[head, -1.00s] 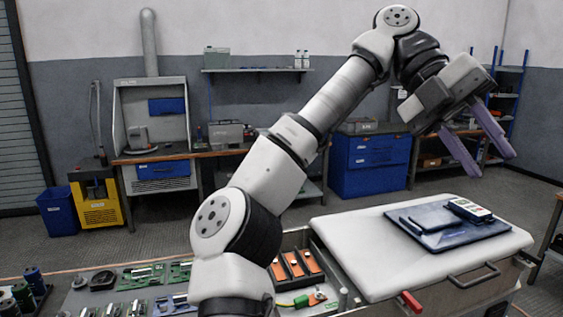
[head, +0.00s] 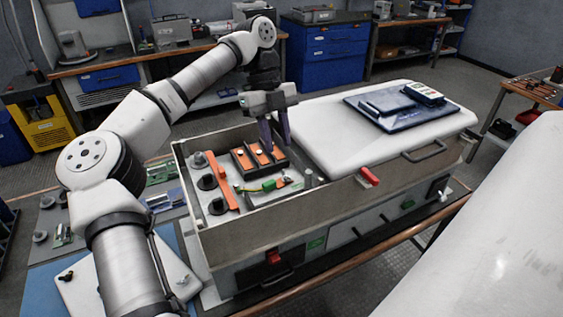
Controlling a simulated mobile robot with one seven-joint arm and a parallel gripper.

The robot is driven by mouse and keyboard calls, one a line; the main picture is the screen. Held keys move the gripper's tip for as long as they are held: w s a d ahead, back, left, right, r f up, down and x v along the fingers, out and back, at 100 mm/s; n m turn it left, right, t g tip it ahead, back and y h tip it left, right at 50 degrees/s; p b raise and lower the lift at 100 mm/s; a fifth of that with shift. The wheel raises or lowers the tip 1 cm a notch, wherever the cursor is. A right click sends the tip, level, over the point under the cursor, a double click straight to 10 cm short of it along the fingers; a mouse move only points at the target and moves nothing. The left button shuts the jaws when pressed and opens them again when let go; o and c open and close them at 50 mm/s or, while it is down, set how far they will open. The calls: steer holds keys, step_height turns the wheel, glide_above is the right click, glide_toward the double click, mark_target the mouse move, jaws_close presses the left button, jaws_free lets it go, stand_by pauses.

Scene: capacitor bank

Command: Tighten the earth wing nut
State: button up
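An open grey equipment box (head: 330,213) stands on the bench in the middle of the head view. Inside it, a green-and-yellow earth lead (head: 262,187) runs to the right towards a small orange piece (head: 284,181). The earth wing nut is too small to make out for certain at that end. My gripper (head: 275,146) points down above the back right of the open compartment, behind the lead's end. Its two purple-grey fingers are spread apart with nothing visible between them. Whether the fingertips touch anything cannot be told.
Black blocks with orange strips (head: 250,159) stand left of my gripper. An orange bar (head: 222,182) and dark round terminals lie further left. A white cover (head: 330,112) with a blue tray (head: 385,121) fills the box's right side. A grey post (head: 308,178) stands by the compartment's right end.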

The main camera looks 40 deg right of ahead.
mark_target(284, 171)
steer(key=shift+p+x, duration=0.5)
steer(key=shift+x, duration=2.65)
